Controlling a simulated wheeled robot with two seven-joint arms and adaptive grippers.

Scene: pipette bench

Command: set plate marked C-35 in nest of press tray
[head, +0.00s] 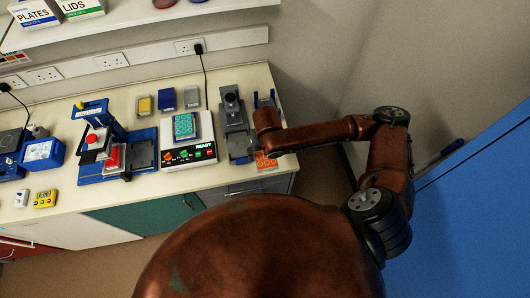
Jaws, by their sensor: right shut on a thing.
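My right gripper (258,149) is over the right end of the bench, seen from above and partly hidden by its own wrist. It is shut on an orange plate with wells (267,161), which shows partly beneath it; its height above the bench is hard to tell. No C-35 marking is readable. A blue press (100,140) stands left of centre, with a red piece (113,157) under its head. A dark grey tray area (144,156) lies on the right of its blue base. My left gripper is not in view.
A white device (190,152) with a READY display bears a teal plate (184,126), between press and gripper. A grey device (234,116) stands close left of my right gripper. Small yellow, blue and grey boxes (167,99) sit behind. A shelf (130,25) overhangs the back.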

